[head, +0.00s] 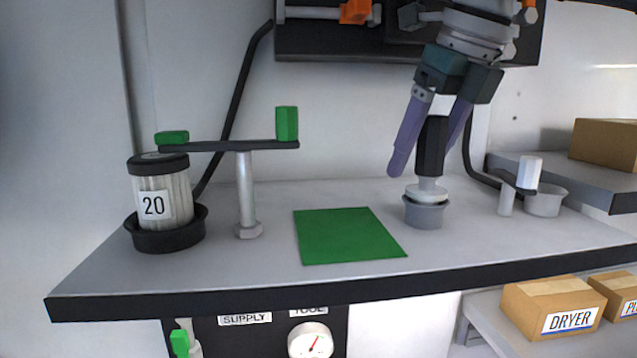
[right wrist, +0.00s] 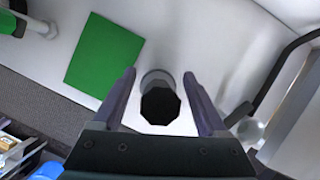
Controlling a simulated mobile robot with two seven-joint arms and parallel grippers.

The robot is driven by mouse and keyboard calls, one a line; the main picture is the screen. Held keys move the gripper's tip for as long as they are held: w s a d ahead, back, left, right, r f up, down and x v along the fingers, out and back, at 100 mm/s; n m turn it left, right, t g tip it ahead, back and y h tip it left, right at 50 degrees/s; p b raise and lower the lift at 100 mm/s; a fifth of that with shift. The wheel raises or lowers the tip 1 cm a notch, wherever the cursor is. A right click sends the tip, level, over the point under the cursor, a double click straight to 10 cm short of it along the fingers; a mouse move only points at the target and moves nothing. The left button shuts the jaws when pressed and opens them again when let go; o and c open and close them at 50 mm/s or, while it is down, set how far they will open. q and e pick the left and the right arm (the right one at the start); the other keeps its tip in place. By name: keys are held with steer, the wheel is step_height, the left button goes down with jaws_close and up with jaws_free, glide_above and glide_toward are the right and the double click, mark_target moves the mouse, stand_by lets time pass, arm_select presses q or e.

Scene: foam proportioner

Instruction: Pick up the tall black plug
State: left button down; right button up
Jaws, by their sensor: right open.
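The tall black plug (head: 432,146) stands upright in a grey round cup (head: 425,213) on the shelf, with a white collar below its black part. My right gripper (head: 422,160) comes down from above with its purple fingers open, one on each side of the plug's black part. In the right wrist view the plug's dark top (right wrist: 160,105) lies between the two fingers (right wrist: 160,82), with a gap on both sides. My left gripper is not in view.
A green mat (head: 348,236) lies left of the cup. A post (head: 246,195) with a dark crossbar and a canister labelled 20 (head: 163,197) stand further left. A white plug-like part and a grey cup (head: 543,202) are at right. Boxes (head: 556,306) sit lower right.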

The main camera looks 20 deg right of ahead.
steer(key=shift+c, duration=0.3)
jaws_close()
stand_by(0.3)
